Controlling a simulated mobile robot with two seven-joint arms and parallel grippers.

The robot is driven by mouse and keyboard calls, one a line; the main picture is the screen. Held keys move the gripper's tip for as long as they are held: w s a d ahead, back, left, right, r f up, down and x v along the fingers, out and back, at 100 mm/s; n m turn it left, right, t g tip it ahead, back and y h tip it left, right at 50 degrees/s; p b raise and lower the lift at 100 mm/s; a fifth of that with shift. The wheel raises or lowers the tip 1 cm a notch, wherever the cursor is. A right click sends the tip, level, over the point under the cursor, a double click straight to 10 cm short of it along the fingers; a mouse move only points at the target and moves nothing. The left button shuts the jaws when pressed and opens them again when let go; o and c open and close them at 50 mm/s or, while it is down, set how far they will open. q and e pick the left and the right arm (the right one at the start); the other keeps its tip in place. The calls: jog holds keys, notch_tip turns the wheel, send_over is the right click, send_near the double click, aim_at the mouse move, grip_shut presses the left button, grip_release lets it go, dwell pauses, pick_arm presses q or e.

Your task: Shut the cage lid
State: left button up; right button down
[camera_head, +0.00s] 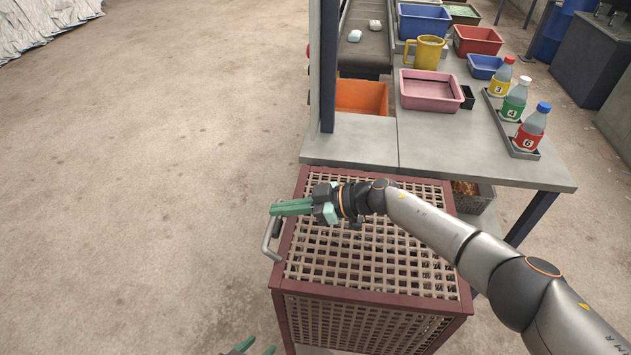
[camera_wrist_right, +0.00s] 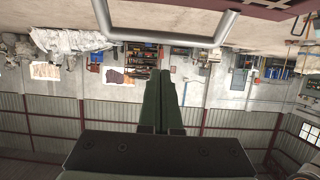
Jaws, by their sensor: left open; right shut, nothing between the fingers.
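The dark red cage (camera_head: 365,325) with pale lattice sides stands at the front end of the grey bench. Its lattice lid (camera_head: 375,270) lies over the top and looks about level; I cannot tell whether a small gap remains under it. A grey bar handle (camera_head: 267,240) sticks out from the lid's left edge and also crosses the top of the right wrist view (camera_wrist_right: 165,38). My right gripper (camera_head: 274,209) is shut and empty, above the lid's left edge near the handle's far end. My left gripper (camera_head: 254,346) is open at the bottom edge, left of the cage, mostly out of frame.
The grey bench (camera_head: 350,143) adjoins the cage's far side. It holds a pink tray (camera_head: 430,104), a yellow mug (camera_head: 427,52) and several numbered bottles (camera_head: 530,130). An orange bin (camera_head: 361,97) sits beside a dark post (camera_head: 328,70). The floor at left is clear.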

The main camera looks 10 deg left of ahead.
pick_arm(q)
notch_tip(320, 180, up, 3)
jog(key=shift+s+d+p, duration=0.1)
jog(key=shift+s+p, duration=0.05)
jog(key=shift+p, duration=0.7)
pick_arm(e)
jog(key=d+r, duration=0.6)
jog(key=d, duration=0.2)
jog(key=shift+w+d+r, duration=0.15)
jog(key=shift+d+r, duration=0.05)
